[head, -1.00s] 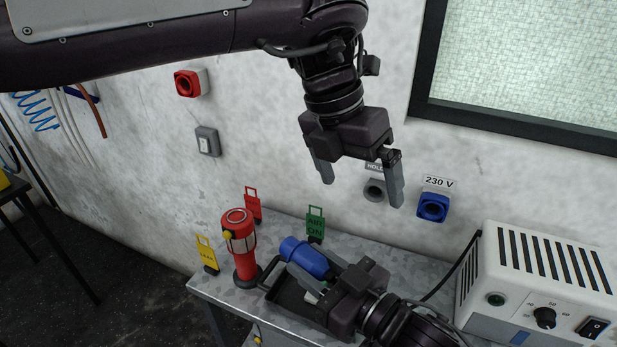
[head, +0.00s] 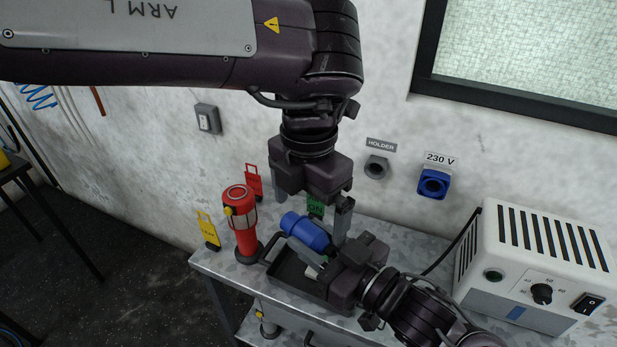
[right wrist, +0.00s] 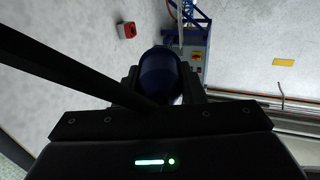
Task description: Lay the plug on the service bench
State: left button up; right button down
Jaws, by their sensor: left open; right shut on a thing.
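The blue plug (head: 306,231) is held above or over the dark tray on the service bench (head: 222,262). My right gripper (head: 316,247) is shut on it, its arm coming in from the lower right. The plug's dark blue body also shows between the fingers in the right wrist view (right wrist: 158,75). I cannot tell whether the plug touches the tray. My left gripper (head: 311,207) is open and empty, pointing down just above and behind the plug, close to the right gripper.
The black tray (head: 287,292) has a raised handle. A red lamp (head: 242,222) stands at its left. A white unit (head: 538,262) fills the bench's right. The wall has a grey holder (head: 376,167) and blue socket (head: 433,184).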

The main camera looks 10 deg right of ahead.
pick_arm(q)
jog(key=shift+f, duration=1.35)
jog(key=shift+c, duration=0.3)
jog(key=c, duration=1)
pick_arm(e)
jog(key=c, duration=0.8)
grip_release()
jog(key=shift+c, duration=0.2)
